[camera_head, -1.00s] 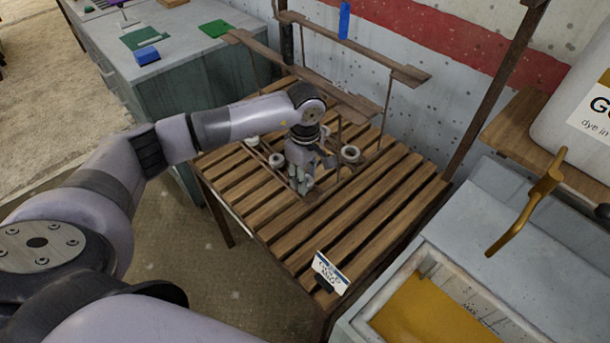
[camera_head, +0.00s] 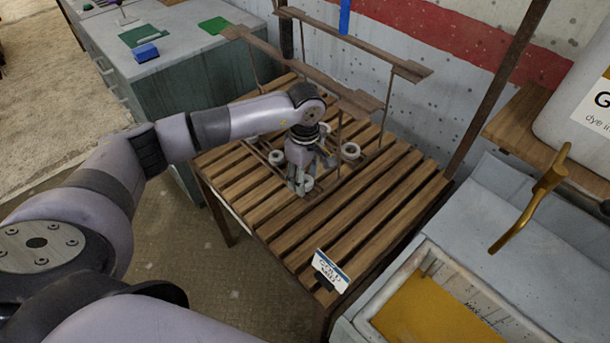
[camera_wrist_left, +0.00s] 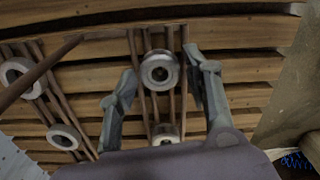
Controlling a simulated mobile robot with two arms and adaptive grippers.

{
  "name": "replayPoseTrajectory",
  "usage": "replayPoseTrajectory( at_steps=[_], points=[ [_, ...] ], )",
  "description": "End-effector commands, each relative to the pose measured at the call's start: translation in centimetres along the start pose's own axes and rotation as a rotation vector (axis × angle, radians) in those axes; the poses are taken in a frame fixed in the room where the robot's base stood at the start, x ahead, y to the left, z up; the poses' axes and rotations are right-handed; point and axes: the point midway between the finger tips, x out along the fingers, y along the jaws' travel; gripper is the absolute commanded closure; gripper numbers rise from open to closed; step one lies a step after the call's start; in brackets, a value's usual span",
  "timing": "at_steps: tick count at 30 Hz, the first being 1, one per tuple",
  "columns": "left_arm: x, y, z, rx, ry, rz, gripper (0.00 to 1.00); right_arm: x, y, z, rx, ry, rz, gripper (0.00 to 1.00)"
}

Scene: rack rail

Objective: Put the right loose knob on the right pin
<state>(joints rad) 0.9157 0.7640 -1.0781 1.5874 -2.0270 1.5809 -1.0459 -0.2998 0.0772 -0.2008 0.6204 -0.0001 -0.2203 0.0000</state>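A second knob (camera_wrist_left: 165,133) is nearer the gripper body. Two more knobs, one (camera_wrist_left: 20,76) and another (camera_wrist_left: 63,137), sit at the left among thin rails. I cannot tell which are loose or where the right pin is. My right gripper is not in view.
The slatted table (camera_head: 372,215) has a brown rail frame (camera_head: 318,74) rising at its back. A small sign (camera_head: 330,270) stands at the front corner. A basin with a brass tap (camera_head: 530,212) is at the right. The front slats are clear.

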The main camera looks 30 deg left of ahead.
Motion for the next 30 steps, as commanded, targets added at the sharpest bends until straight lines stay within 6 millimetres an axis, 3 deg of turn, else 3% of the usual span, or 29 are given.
replayPoseTrajectory(
  at_steps=[4, 16, 30],
  points=[
    [0.0, 0.0, 0.0, 0.000, 0.000, 0.000, 0.43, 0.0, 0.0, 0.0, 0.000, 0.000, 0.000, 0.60],
    [-0.7, 0.1, 0.0, 0.000, 0.000, 0.002, 0.43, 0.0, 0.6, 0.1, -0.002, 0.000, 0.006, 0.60],
    [-9.7, 0.1, 0.0, 0.000, 0.000, 0.004, 0.43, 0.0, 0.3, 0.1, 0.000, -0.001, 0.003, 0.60]
  ],
)
